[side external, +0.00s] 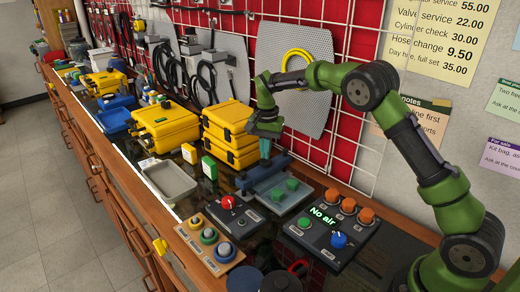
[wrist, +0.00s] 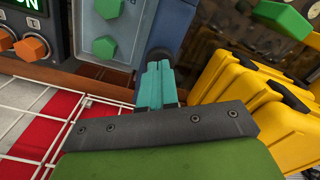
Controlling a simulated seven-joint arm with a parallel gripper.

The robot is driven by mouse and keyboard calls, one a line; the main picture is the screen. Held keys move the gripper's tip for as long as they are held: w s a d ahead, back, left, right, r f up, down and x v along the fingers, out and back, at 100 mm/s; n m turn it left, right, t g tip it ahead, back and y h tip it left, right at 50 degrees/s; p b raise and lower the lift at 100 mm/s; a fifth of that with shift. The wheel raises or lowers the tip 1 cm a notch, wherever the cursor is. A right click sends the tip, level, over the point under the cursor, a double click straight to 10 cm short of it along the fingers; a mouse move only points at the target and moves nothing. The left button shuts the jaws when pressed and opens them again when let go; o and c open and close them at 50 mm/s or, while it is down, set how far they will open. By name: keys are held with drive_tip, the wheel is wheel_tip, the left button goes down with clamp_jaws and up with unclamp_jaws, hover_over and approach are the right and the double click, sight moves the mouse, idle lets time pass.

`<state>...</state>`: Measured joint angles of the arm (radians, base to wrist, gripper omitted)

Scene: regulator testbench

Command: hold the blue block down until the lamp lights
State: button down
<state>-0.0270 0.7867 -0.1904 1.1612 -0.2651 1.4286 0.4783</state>
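A blue-grey block (side external: 262,172) forms the raised back part of a fixture that carries green knobs (side external: 278,195). My gripper (side external: 265,149) points down just above this block, with its teal fingers close together. I cannot tell whether the fingertips touch it. In the wrist view the fingers (wrist: 158,84) lie side by side with no clear gap. A dark rounded part (wrist: 163,57) shows at their tips, and the blue-grey fixture (wrist: 88,38) lies beyond. I cannot make out a lit lamp.
The display panel also has orange knobs (side external: 348,205) and a blue knob (side external: 338,240). A small panel with a red knob (side external: 228,202) stands in front. Yellow cases (side external: 230,132) are stacked close to my gripper's left. A grey tray (side external: 166,181) lies farther left. A wire grid stands behind.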

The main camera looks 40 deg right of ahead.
drive_tip(key=shift+f, duration=1.35)
drive_tip(key=shift+a+f, duration=0.1)
drive_tip(key=shift+f, duration=0.2)
idle(1.7)
drive_tip(key=shift+r, duration=4.6)
